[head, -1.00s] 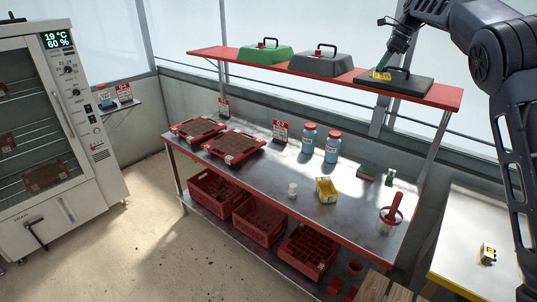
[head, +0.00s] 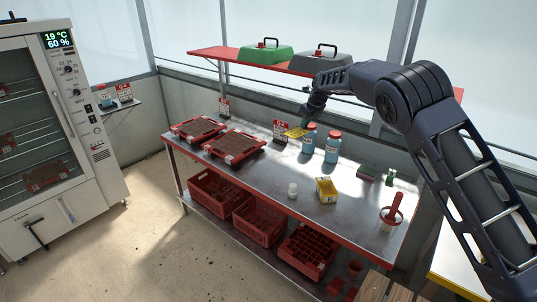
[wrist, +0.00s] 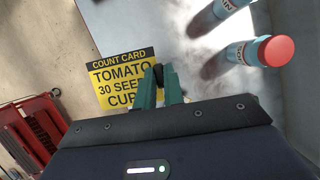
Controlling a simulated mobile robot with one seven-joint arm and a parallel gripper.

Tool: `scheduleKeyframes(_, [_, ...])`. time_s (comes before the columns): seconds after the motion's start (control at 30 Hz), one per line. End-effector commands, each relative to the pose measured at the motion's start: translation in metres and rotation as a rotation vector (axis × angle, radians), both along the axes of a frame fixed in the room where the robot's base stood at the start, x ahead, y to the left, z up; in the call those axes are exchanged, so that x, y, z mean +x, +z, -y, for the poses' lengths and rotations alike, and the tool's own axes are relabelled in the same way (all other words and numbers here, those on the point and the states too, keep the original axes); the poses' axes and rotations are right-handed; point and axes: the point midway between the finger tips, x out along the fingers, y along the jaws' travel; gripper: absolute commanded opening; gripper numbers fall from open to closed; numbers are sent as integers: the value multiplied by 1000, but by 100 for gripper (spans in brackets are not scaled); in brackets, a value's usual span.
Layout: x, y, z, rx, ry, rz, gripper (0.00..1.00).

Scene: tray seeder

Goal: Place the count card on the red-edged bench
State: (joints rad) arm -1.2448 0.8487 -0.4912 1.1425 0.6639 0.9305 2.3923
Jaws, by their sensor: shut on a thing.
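The yellow count card (head: 296,132) is in my gripper (head: 306,122), above the back part of the red-edged bench (head: 262,182). In the wrist view the card (wrist: 112,82) has a black header and reads "TOMATO 30 SEE..." and "CUP", partly covered by the fingers. My gripper's green fingers (wrist: 160,80) are shut on the card's edge. The bench top is grey metal; how far the card is above it is hard to tell.
Blue bottles with red caps (head: 332,146) stand just right of the card. Red seed trays (head: 236,146) lie to its left, and a small red sign (head: 280,130) stands beside it. A yellow box (head: 326,190) and a white jar (head: 292,189) stand nearer the front. Bare bench lies between.

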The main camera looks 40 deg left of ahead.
Motion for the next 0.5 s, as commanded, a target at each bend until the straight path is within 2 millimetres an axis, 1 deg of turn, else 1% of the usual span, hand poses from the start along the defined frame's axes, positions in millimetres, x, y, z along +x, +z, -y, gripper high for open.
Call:
scheduleKeyframes(0.03, [3, -16, -6, -2, -40, 0, 0])
scheduleKeyframes(0.1, [7, -33, -13, -2, -97, -1, 0])
scheduleKeyframes(0.2, [11, -49, -20, -1, -156, 0, 0])
scheduleKeyframes(0.43, [14, -72, -26, -1, -212, -1, 0])
scheduleKeyframes(0.5, [14, -83, -26, -2, -214, -2, 0])
